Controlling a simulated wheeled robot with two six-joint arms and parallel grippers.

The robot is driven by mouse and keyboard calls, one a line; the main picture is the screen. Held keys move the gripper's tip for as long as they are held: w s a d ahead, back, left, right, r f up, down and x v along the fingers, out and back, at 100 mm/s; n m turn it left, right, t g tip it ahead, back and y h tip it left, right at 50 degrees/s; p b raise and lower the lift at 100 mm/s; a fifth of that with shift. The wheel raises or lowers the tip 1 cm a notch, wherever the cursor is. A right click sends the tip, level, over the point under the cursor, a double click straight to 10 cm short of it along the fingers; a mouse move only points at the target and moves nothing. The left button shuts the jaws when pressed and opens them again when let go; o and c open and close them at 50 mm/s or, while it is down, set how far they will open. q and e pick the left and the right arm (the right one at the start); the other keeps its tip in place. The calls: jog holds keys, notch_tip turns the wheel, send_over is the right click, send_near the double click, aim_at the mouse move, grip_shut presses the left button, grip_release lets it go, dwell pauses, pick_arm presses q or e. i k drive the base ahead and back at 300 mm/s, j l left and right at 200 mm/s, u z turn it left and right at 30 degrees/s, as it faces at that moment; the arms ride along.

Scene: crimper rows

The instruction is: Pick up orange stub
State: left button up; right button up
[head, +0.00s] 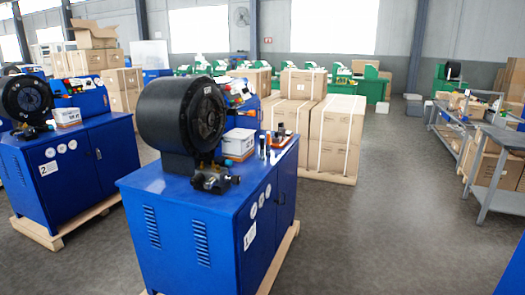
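Small items stand on the top right of the near blue crimper cabinet (165,190), beside a white box (239,142). Among them is a small orange-red piece (280,138), too small to tell for sure whether it is the orange stub. Dark upright pieces (262,146) stand just left of it. Neither of my grippers is in view.
A black round crimper head (180,112) stands on the near cabinet, with dark fittings (212,180) in front. A second blue crimper (75,165) is at left. Strapped cartons (335,138) stand behind. Grey metal benches (495,165) are at right. The floor (400,220) between is clear.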

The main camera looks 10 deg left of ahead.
aim_at(268, 152)
jog(key=i+l+z, duration=0.3)
jog(key=i, duration=0.4)
jog(key=i+z, duration=0.35)
jog(key=i, duration=0.35)
jog(key=i+l+u, duration=0.1)
jog(key=i+u, duration=0.2)
jog(key=i, duration=1.4)
jog(key=i+u, duration=0.15)
jog(key=i, duration=0.3)
jog(key=i+l+u, duration=0.15)
jog(key=i, duration=0.25)
jog(key=i+l+u, duration=0.2)
jog(key=i, duration=0.25)
jog(key=i+u, duration=0.15)
jog(key=i, duration=0.25)
